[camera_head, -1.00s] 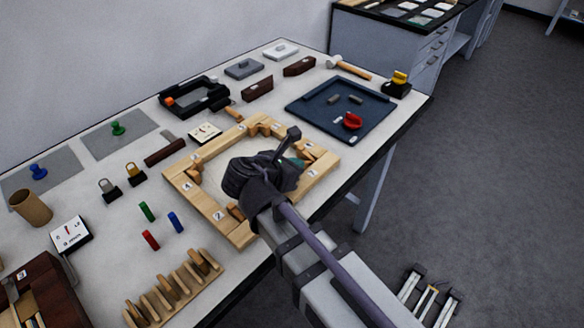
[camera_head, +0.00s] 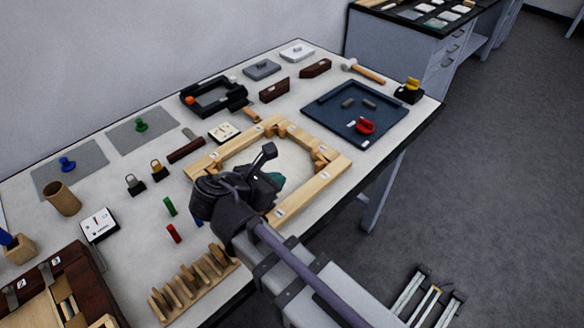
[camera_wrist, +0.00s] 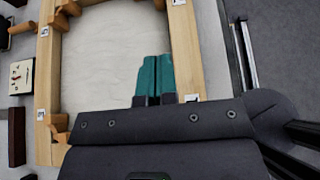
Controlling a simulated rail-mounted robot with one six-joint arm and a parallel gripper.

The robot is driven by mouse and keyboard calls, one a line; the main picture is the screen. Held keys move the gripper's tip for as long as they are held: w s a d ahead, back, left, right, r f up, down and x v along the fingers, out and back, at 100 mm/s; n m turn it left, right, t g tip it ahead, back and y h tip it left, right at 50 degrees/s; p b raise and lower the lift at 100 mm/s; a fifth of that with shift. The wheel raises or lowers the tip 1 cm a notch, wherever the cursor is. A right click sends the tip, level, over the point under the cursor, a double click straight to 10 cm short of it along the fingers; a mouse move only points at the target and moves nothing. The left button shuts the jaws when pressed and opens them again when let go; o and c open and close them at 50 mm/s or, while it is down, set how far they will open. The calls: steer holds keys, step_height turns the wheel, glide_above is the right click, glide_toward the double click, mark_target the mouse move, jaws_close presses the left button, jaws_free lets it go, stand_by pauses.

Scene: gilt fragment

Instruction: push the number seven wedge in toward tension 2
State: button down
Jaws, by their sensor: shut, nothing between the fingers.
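The pale wooden stretcher frame (camera_head: 330,178) lies on the table around a whitish sheet (camera_head: 245,152). Small wooden wedges show at its corners, such as the right corner (camera_head: 325,155) in the head view and the upper left (camera_wrist: 68,7) and lower left (camera_wrist: 60,124) corners in the wrist view. White labels sit on the rails, too small to read, so I cannot tell which wedge is number seven. My gripper (camera_wrist: 152,78) has teal fingers side by side, shut and empty, over the sheet near one rail. My wrist hides the near-left corner in the head view.
A tension gauge card (camera_head: 224,132) lies beyond the frame, and another dial (camera_head: 99,225) stands at left. A blue tray (camera_head: 345,125) with a red item lies right of the frame. A wooden rack (camera_head: 195,283), coloured pegs and a brown cup (camera_head: 62,198) stand at the near left.

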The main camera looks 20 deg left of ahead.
steer(key=shift+s+a+r, duration=0.15)
steer(key=shift+s+a, duration=0.15)
steer(key=shift+s, duration=0.2)
steer(key=b, duration=0.6)
glide_toward(316, 167)
steer(key=f, duration=0.1)
steer(key=w+f, duration=0.1)
steer(key=d+f, duration=0.1)
steer(key=f, duration=0.1)
steer(key=shift+w, duration=0.3)
steer(key=w, duration=0.1)
steer(key=w+d+p, duration=0.1)
steer(key=shift+w+r, duration=0.3)
steer(key=shift+w+d, duration=0.35)
steer(key=shift+w, duration=0.25)
